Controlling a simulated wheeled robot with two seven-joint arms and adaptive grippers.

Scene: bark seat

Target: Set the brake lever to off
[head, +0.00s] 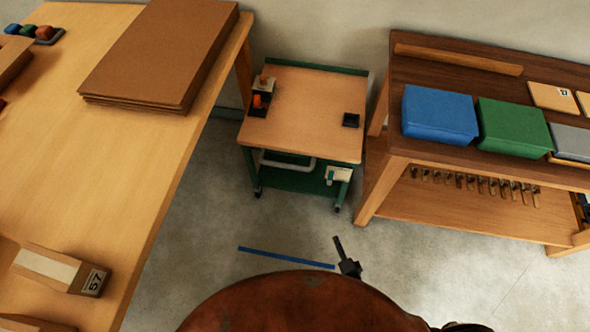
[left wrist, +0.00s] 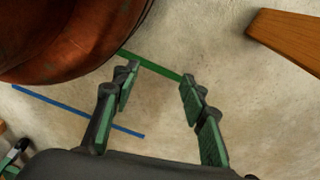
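A small green-framed cart (head: 312,112) with a wooden top stands ahead. A pale plate with a small green part (head: 338,175), which looks like the brake lever, is low on its front right corner. Its setting is too small to read. My right gripper (head: 338,242) is in front of the cart, over the floor, apart from the plate. It shows edge-on, so its opening is unclear. My left gripper (left wrist: 158,85) is open and empty above the floor in the left wrist view. It does not show in the head view.
A long wooden table (head: 165,145) with cardboard sheets (head: 160,50) is left. A workbench (head: 470,185) with blue (head: 438,113) and green bins (head: 515,127) is right.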

